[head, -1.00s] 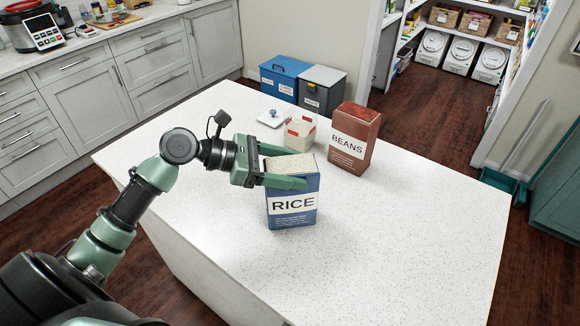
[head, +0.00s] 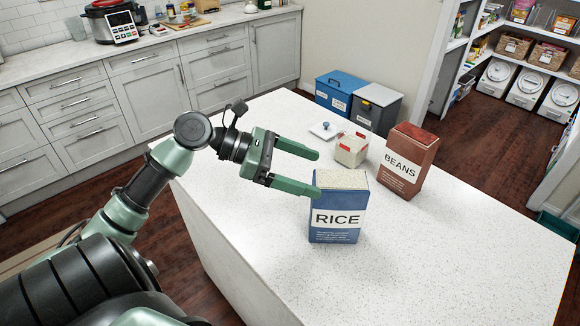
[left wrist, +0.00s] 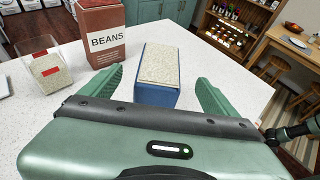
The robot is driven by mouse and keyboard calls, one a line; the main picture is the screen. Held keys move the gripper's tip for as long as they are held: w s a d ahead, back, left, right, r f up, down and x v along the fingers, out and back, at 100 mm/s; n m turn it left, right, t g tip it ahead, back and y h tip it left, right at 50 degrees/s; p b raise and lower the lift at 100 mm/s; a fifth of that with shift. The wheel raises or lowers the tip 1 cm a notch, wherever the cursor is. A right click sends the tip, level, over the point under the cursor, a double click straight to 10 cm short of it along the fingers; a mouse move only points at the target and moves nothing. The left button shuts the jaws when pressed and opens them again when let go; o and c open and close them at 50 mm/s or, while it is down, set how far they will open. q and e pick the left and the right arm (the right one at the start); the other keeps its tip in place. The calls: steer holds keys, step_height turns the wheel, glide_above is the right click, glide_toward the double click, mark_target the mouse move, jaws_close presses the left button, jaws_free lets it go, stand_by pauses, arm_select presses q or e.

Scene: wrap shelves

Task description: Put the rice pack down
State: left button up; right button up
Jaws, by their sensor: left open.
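The blue rice pack (head: 338,205) stands upright on the white island counter (head: 440,235), with its RICE label facing me. My left gripper (head: 318,173) is open and empty, just left of the pack, with its fingers pointing at it. In the left wrist view the pack (left wrist: 157,72) stands beyond and between the open fingertips (left wrist: 160,85), its pale top showing. My right gripper is not in view.
A brown beans box (head: 406,162) stands right of the rice pack. Behind are a clear container with red marks (head: 351,150) and a small white lid (head: 325,130). The counter's front right is clear. Blue (head: 340,90) and grey bins (head: 378,107) stand beyond.

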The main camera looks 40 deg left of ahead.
arm_select(q)
steer(key=shift+v, duration=2.15)
